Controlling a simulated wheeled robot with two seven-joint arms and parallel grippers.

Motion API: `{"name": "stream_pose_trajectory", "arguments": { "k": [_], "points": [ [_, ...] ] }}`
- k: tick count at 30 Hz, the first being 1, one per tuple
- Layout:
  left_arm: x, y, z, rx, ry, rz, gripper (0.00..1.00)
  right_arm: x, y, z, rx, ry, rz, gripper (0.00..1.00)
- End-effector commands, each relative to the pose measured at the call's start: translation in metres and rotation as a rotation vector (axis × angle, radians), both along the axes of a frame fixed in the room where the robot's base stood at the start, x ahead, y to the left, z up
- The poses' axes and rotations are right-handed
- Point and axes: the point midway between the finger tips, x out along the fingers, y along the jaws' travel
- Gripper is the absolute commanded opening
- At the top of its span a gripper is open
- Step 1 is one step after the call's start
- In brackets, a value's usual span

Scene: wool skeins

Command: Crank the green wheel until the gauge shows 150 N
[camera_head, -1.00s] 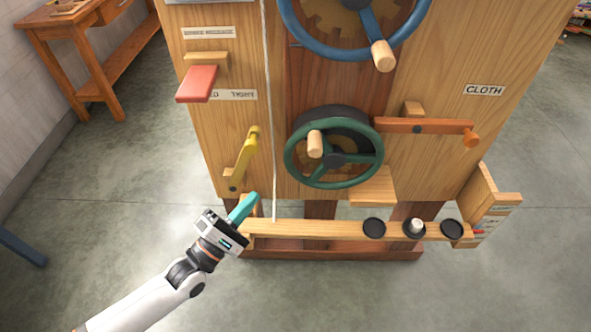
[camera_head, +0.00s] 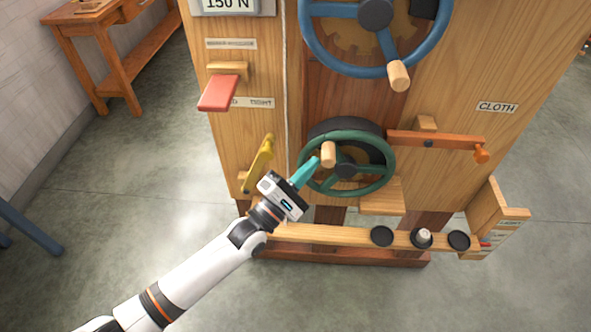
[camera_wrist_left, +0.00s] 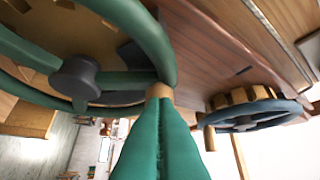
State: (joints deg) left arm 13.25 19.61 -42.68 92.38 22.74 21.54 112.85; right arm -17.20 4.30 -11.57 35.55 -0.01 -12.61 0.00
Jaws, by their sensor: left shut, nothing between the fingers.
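The green wheel (camera_head: 346,191) is mounted on the wooden machine, with a light wooden crank knob (camera_head: 328,153) at the upper left of its hub. My left gripper (camera_head: 315,161) is shut and empty, its teal fingertips just beside the knob at the wheel's left side. In the left wrist view the closed fingers (camera_wrist_left: 158,105) point at the wheel's rim (camera_wrist_left: 140,22), and part of the wooden knob (camera_wrist_left: 160,91) shows at their tips. Whether they touch it I cannot tell. My right gripper is out of view.
A blue wheel (camera_head: 345,69) with a wooden knob is above. A yellow lever (camera_head: 257,165) stands left of the green wheel, an orange lever (camera_head: 437,140) to its right. A red paddle (camera_head: 218,93) juts out upper left. A ledge with black discs (camera_head: 382,236) runs below.

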Motion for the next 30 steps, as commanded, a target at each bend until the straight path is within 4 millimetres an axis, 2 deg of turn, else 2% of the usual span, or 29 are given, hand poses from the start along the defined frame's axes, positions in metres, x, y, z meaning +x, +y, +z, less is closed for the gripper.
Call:
{"name": "stream_pose_trajectory", "arguments": {
  "k": [11, 20, 30],
  "points": [
    [0.0, -0.002, 0.001, 0.001, -0.001, 0.0, 0.0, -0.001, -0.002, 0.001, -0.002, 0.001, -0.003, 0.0],
    [0.0, -0.01, 0.016, 0.111, -0.002, -0.001, 0.0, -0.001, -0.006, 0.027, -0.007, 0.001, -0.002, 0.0],
    [-0.001, -0.011, 0.014, 0.119, -0.006, -0.001, 0.0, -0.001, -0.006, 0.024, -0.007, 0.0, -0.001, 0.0]
  ]
}}
